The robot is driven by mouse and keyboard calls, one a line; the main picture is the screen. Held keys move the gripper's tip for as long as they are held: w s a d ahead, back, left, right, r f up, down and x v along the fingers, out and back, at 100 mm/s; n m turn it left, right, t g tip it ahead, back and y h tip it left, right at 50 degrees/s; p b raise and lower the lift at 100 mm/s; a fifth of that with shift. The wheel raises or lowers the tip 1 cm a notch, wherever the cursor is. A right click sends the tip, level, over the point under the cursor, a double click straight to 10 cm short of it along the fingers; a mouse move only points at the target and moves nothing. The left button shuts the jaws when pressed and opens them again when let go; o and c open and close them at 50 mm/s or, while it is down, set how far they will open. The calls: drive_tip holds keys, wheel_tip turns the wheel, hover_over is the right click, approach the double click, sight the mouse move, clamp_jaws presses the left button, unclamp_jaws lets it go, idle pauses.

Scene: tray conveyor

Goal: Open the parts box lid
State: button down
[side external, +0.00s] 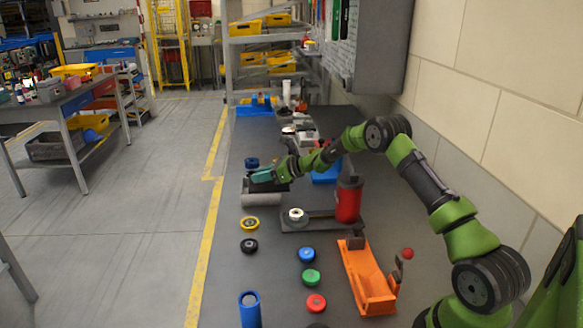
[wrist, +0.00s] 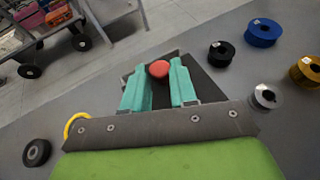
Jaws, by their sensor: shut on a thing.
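The parts box (side external: 260,199) is a light grey box at the left edge of the dark bench in the side view. Its dark grey lid (wrist: 205,76) shows in the wrist view, behind and beside my fingers. A round red knob (wrist: 158,69) shows between the tips of my teal fingers. My gripper (side external: 257,177) is low over the box, and it also shows in the wrist view (wrist: 158,78). It is shut on the red knob. The fingers and palm hide much of the lid, so I cannot tell how far it is raised.
A blue spool (side external: 252,162) lies behind the box. A yellow ring (side external: 250,223) and a black spool (side external: 249,246) lie in front. An orange bracket (side external: 366,280) is nearer.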

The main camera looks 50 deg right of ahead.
sight(268, 184)
drive_tip(key=shift+s+d, duration=0.45)
drive_tip(key=shift+s, duration=0.05)
drive_tip(key=c, duration=0.9)
unclamp_jaws()
drive_tip(key=r, duration=0.3)
drive_tip(key=shift+s+r, duration=0.2)
drive_tip(key=shift+r, duration=0.2)
drive_tip(key=s+a, duration=0.1)
drive_tip(key=s, duration=0.4)
drive_tip(key=s+a, duration=0.1)
drive_tip(key=s, duration=0.4)
drive_tip(key=s+a+r, duration=0.1)
drive_tip(key=s+a, duration=0.1)
drive_tip(key=s, duration=0.3)
drive_tip(key=shift+a+r, duration=0.1)
